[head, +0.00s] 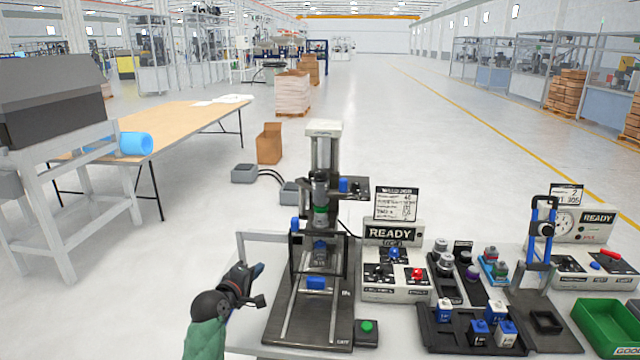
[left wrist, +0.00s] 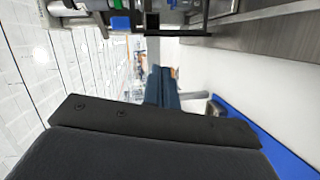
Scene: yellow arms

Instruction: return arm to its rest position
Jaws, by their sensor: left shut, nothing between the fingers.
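My left gripper (head: 247,284) is at the lower left of the head view, beside the left edge of a black press fixture (head: 312,316). It is shut and empty, and apart from the press in the picture. In the left wrist view its dark fingers (left wrist: 162,88) lie close together, with nothing between them. The wrist view is turned sideways, with part of a machine along its top edge. My right gripper is not in view.
A control box (head: 395,292) marked READY stands right of the press. A black tray (head: 470,338) holds several small bottles. A green bin (head: 606,328) is at the far right. A green button box (head: 367,332) sits in front.

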